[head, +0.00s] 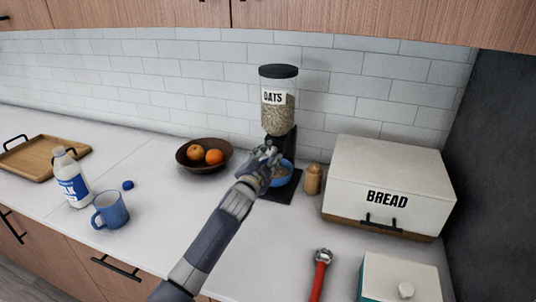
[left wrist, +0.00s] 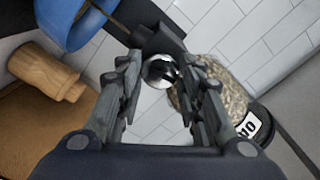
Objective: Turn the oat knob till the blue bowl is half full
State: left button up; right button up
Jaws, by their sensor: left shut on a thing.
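The oat dispenser (head: 278,108) stands against the tiled wall, its clear hopper holding oats under a black lid. My left gripper (head: 266,158) is at the front of it, shut on the shiny round oat knob (left wrist: 160,71), which sits between the fingers in the left wrist view (left wrist: 160,85). The blue bowl (head: 285,183) stands on the dispenser's dark base below the knob, partly hidden by my gripper. Something pale shows inside it, but its level is unclear. The bowl's edge also shows in the left wrist view (left wrist: 70,25). My right gripper is not in view.
A fruit bowl (head: 184,163) stands left of the dispenser; a wooden shaker-like jar (head: 313,180) and bread box (head: 388,186) stand right. A mug (head: 110,210), bottle (head: 72,182) and tray (head: 40,160) are further left. A red-handled tool (head: 320,275) lies in front.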

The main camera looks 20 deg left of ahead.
pick_arm(q)
jog(key=shift+m, duration=0.9)
jog(key=o, duration=1.1)
jog(key=shift+c, duration=0.2)
jog(key=s, duration=1.2)
jog(key=shift+a, duration=0.2)
